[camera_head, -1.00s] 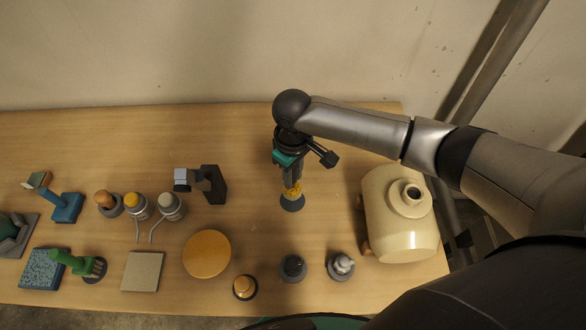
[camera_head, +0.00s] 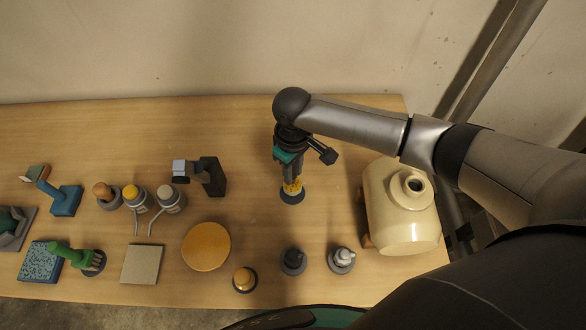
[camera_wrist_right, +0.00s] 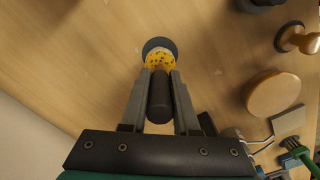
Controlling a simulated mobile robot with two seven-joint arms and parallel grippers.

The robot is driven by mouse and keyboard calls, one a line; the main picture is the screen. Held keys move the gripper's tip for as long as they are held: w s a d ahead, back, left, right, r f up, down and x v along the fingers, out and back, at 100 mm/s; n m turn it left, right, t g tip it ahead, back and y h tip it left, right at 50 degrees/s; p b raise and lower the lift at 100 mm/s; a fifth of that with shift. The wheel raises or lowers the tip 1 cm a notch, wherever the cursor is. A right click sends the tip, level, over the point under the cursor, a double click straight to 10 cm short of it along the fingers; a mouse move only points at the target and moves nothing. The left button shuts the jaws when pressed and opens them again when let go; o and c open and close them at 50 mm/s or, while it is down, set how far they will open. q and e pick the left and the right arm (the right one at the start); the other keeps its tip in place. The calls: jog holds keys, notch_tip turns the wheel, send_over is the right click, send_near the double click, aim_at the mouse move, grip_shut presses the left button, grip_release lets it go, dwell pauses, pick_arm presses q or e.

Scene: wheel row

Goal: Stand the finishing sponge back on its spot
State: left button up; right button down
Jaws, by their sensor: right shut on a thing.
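The finishing sponge (camera_head: 292,188) is yellow with dark specks. My right gripper (camera_head: 292,180) is shut on it, pointing down near the back right of the table. In the right wrist view, the sponge (camera_wrist_right: 160,61) shows between and beyond the fingertips (camera_wrist_right: 160,80), with a dark rounded piece nearer the camera. A dark round disc, the spot (camera_head: 292,198), lies on the table directly under the sponge. The disc (camera_wrist_right: 150,44) also shows in the wrist view, partly hidden by the sponge. I cannot tell whether the sponge touches it. My left gripper is not in view.
A cream vessel (camera_head: 400,225) stands to the right. Two small tools on dark discs (camera_head: 293,261) (camera_head: 341,260) stand in front. A black clamp-like object (camera_head: 212,177), an orange round pad (camera_head: 206,246) and several other tools are to the left. The table behind is clear.

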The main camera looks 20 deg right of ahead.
jog(key=shift+p, duration=0.3)
jog(key=shift+f+b, duration=0.5)
jog(key=shift+f, duration=0.5)
dwell(0.4)
jog(key=c, duration=0.6)
grip_release()
jog(key=shift+r, duration=0.1)
notch_tip(320, 180, up, 8)
jog(key=p, duration=0.9)
dwell(0.7)
